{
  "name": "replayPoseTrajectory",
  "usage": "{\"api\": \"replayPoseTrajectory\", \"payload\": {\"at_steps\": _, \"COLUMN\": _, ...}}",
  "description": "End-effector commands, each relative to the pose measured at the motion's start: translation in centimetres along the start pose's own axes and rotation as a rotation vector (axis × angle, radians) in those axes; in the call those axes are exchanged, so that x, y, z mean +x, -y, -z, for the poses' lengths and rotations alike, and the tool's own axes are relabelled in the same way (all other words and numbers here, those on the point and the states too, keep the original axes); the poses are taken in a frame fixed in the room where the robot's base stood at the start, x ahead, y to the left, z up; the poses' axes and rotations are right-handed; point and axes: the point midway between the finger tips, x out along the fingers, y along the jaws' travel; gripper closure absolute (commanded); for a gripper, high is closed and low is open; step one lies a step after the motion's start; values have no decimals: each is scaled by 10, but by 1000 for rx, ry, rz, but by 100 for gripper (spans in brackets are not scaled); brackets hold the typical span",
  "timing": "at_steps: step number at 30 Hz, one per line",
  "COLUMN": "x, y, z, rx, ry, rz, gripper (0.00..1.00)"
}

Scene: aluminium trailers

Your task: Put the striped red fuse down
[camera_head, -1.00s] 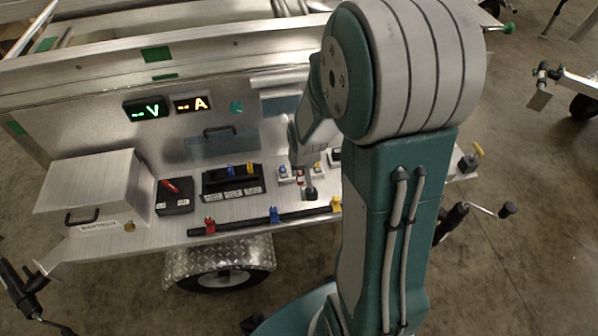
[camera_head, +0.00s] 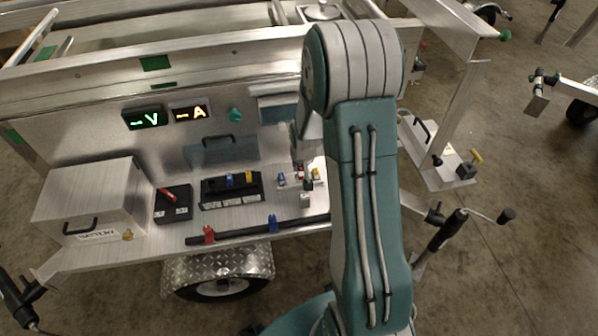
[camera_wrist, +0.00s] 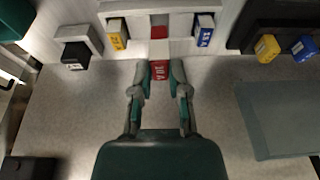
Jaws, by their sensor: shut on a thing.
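The striped red fuse (camera_wrist: 159,48), red with a white band, is between the fingers of my gripper (camera_wrist: 160,80) in the wrist view. My gripper is shut on its near red end. The fuse lies between a yellow fuse (camera_wrist: 118,38) and a blue fuse (camera_wrist: 204,35), which sit in pale holders. In the head view, the fuse (camera_head: 300,172) is a small red patch under my gripper (camera_head: 302,175), at the fuse row on the trailer shelf. Whether it touches a holder or the shelf is unclear.
A black block with blue and yellow fuses (camera_head: 231,188) and a black block with a red lever (camera_head: 173,203) stand to the left. A black bar with red and blue clips (camera_head: 250,230) runs along the front edge. A metal battery box (camera_head: 90,200) is at far left.

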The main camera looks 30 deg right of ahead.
Motion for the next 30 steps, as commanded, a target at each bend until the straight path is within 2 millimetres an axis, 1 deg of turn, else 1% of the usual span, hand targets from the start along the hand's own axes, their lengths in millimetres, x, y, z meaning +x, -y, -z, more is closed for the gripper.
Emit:
{"api": "replayPoseTrajectory", "payload": {"at_steps": 1, "x": 10, "y": 0, "z": 2, "rx": 0, "ry": 2, "rz": 0, "gripper": 100}}
{"api": "replayPoseTrajectory", "payload": {"at_steps": 3, "x": 18, "y": 0, "z": 6, "rx": 0, "ry": 1, "rz": 0, "gripper": 100}}
{"api": "replayPoseTrajectory", "payload": {"at_steps": 11, "x": 36, "y": 0, "z": 14, "rx": 0, "ry": 1, "rz": 0, "gripper": 100}}
{"api": "replayPoseTrajectory", "payload": {"at_steps": 15, "x": 57, "y": 0, "z": 5, "rx": 0, "ry": 3, "rz": 0, "gripper": 100}}
{"api": "replayPoseTrajectory", "payload": {"at_steps": 16, "x": 60, "y": 0, "z": 5, "rx": 0, "ry": 1, "rz": 0, "gripper": 100}}
{"api": "replayPoseTrajectory", "payload": {"at_steps": 26, "x": 64, "y": 0, "z": 4, "rx": 0, "ry": 0, "rz": 0, "gripper": 100}}
{"api": "replayPoseTrajectory", "payload": {"at_steps": 27, "x": 64, "y": 0, "z": 4, "rx": 0, "ry": -1, "rz": 0, "gripper": 65}}
{"api": "replayPoseTrajectory", "payload": {"at_steps": 28, "x": 63, "y": 0, "z": 4, "rx": 0, "ry": -1, "rz": 0, "gripper": 52}}
{"api": "replayPoseTrajectory", "payload": {"at_steps": 29, "x": 63, "y": 0, "z": 4, "rx": 0, "ry": -1, "rz": 0, "gripper": 44}}
{"api": "replayPoseTrajectory", "payload": {"at_steps": 30, "x": 63, "y": 0, "z": 4, "rx": 0, "ry": -1, "rz": 0, "gripper": 44}}
